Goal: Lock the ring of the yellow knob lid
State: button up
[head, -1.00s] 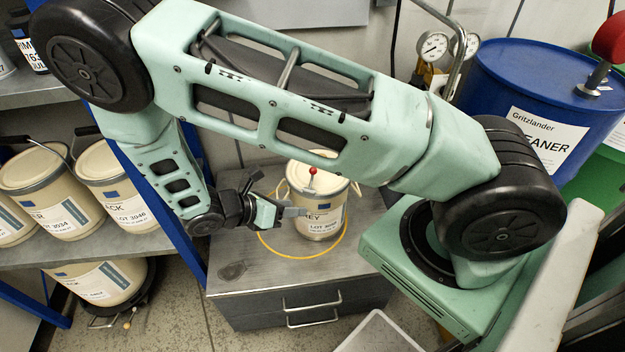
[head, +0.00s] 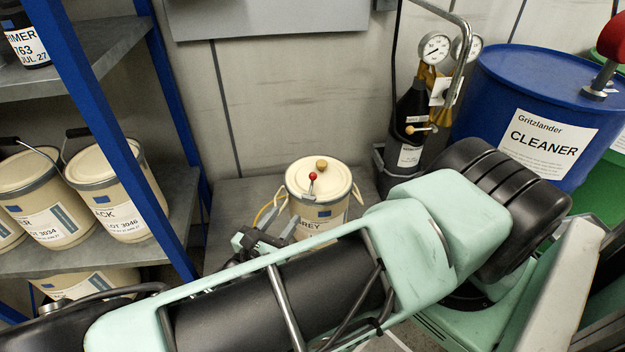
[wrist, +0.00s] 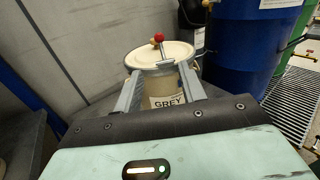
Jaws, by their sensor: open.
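A cream pail labelled GREY (head: 318,222) stands on a grey cabinet top; it also shows in the wrist view (wrist: 160,85). Its cream lid (head: 300,178) carries a yellow knob (head: 321,164). A metal ring (wrist: 140,65) runs around the lid's rim. A lever with a red ball (head: 312,176) stands up at the ring's near side; the red ball is also in the wrist view (wrist: 159,37). My gripper (wrist: 160,70) is open and empty, its fingers pointing toward the pail's near side, below the lever in the picture. Contact cannot be told.
A blue CLEANER drum (head: 535,110) stands at the right, with gauges (head: 434,48) and a dark bottle beside it. A blue-framed shelf with several pails (head: 110,190) is at the left.

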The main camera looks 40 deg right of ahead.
aim_at(312, 180)
jog(key=p+x, duration=0.1)
jog(key=x, duration=1.4)
grip_shut()
